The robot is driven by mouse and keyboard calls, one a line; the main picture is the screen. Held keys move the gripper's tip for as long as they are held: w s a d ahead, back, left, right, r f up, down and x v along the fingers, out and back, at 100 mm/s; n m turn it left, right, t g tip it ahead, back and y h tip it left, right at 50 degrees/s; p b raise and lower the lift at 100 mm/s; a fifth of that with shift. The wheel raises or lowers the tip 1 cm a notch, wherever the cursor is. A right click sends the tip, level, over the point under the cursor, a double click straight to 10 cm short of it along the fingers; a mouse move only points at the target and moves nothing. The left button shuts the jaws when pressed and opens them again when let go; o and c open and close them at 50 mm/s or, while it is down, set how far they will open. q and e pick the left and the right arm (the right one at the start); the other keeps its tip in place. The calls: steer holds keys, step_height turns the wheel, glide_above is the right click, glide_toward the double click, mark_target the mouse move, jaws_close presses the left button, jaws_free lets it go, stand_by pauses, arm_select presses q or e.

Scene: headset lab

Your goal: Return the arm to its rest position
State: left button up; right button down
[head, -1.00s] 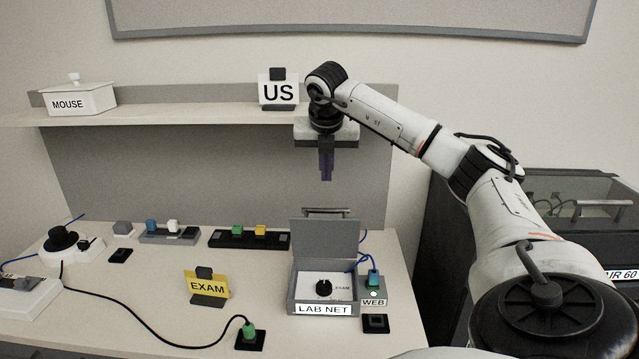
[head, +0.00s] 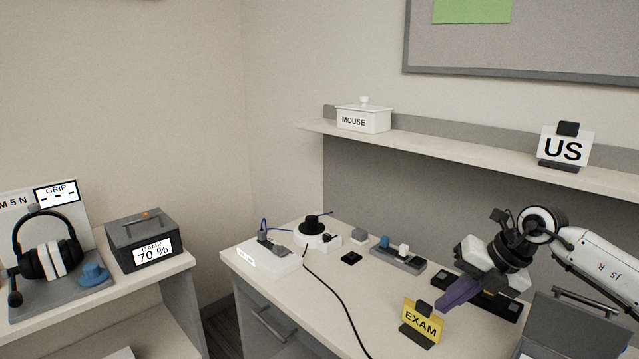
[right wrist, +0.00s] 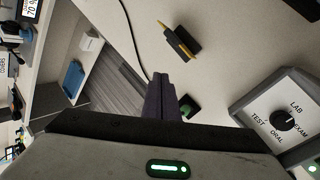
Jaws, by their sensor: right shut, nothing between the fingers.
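My right arm comes in from the right in the head view. Its right gripper (head: 443,301) is over the desk (head: 290,325), just above and behind the yellow EXAM sign (head: 422,319), with purple fingers pointing down and to the left. The fingers are shut and hold nothing. In the right wrist view the closed fingers (right wrist: 160,98) show at the middle, with the desk below them. I cannot tell how near they are to the sign. My left gripper is in neither view.
A shelf carries a MOUSE box (head: 364,119) and a US sign (head: 565,148). A headset (head: 50,259) and DAMP box (head: 143,240) stand on a left-hand table. A black cable (head: 335,290) crosses the desk.

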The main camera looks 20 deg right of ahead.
steer(key=s+a+f+m+t+y, duration=0.25)
steer(key=a+y, duration=0.25)
steer(key=a, duration=0.9)
steer(key=s+a+f+m+t+y, duration=0.1)
steer(key=a+f+m+t+y, duration=0.15)
steer(key=a+y, duration=0.7)
steer(key=s+f+m+t+h, duration=0.2)
steer(key=s+f+m+h, duration=0.2)
steer(key=f+m+h, duration=0.4)
steer(key=s+f+m+t+h, duration=0.2)
steer(key=s+f+m+h, duration=0.3)
steer(key=m, duration=0.5)
steer(key=s+f+m+g+h, duration=0.2)
steer(key=s+f+m+g, duration=0.2)
steer(key=s+f, duration=0.8)
steer(key=shift+s+m+g, duration=0.4)
steer(key=shift+s+g, duration=0.1)
steer(key=shift+g, duration=0.1)
steer(key=shift+h, duration=0.25)
